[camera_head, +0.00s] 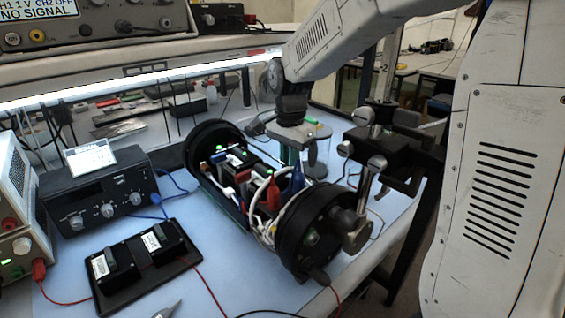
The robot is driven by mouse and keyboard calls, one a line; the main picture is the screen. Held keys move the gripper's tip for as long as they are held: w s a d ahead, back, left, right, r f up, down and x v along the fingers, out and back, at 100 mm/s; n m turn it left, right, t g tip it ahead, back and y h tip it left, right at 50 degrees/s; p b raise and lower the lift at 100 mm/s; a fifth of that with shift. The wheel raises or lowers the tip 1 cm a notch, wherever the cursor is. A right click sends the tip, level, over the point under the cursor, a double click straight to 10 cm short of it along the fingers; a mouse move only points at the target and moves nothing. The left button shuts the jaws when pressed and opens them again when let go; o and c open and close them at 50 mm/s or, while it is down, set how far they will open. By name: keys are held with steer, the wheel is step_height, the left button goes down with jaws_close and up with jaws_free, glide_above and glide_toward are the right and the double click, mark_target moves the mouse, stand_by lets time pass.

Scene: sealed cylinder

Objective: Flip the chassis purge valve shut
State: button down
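The chassis (232,205) is an open frame with wires and boards between two black round end caps, lying on the bench. The near end cap (290,240) faces lower right. A small dark fitting (318,276) sticks out at its lower edge; I cannot tell whether it is the purge valve or how its lever is set. My gripper (292,150) hangs from my arm at upper centre, pointing down over or behind the chassis. Its fingertips are not clear, so I cannot tell whether it is open or whether it touches anything.
A metal clamp stand (372,165) stands right of the near end cap, close to it. Red (273,196) and blue (297,180) clips sit on the chassis. A black meter (100,190) and a battery tray (145,268) are at left. Loose cables cross the front.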

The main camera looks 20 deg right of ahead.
steer(key=shift+s+d+m, duration=0.2)
steer(key=shift+m, duration=0.4)
steer(key=shift+s+f, duration=0.1)
steer(key=shift+f, duration=0.05)
steer(key=c, duration=1.7)
jaws_free()
steer(key=shift+s, duration=0.1)
steer(key=shift+a, duration=0.1)
steer(key=shift+r, duration=4.05)
steer(key=shift+a, duration=0.1)
